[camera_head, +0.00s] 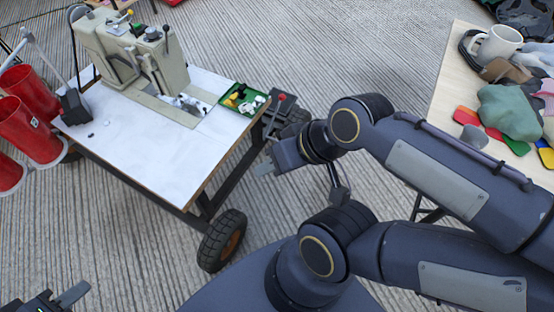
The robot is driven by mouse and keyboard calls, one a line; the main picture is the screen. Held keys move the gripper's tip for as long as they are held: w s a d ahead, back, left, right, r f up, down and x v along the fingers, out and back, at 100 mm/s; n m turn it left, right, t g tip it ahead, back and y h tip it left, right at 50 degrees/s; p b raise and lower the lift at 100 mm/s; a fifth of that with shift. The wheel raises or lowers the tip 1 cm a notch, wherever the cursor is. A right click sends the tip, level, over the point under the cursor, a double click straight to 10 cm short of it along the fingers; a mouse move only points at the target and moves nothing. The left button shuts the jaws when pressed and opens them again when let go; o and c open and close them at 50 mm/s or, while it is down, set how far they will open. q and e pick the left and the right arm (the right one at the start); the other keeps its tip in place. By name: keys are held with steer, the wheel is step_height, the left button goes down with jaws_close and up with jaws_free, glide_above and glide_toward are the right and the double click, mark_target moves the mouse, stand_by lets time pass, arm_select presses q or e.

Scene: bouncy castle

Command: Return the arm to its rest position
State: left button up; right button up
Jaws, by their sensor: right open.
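My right arm comes in from the right and bends back at its dark grey joints. My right gripper (268,156) is open beside the right edge of the wheeled table (180,165), with nothing seen between its fingers. My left gripper (62,298) shows only in part at the bottom left corner. One grey finger of it is visible, and the rest is cut off by the frame, so its opening cannot be told.
A beige sewing machine (155,62) and a green tray (249,109) of small parts are on the wheeled table. Red cylinders (22,128) stand at its left. A wooden table (452,75) with a white mug (497,43) and cloths is at right. Ribbed floor (340,50) lies between.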

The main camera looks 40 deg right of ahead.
step_height(320, 180, up, 25)
steer(key=p, duration=2.4)
steer(key=shift+f, duration=0.2)
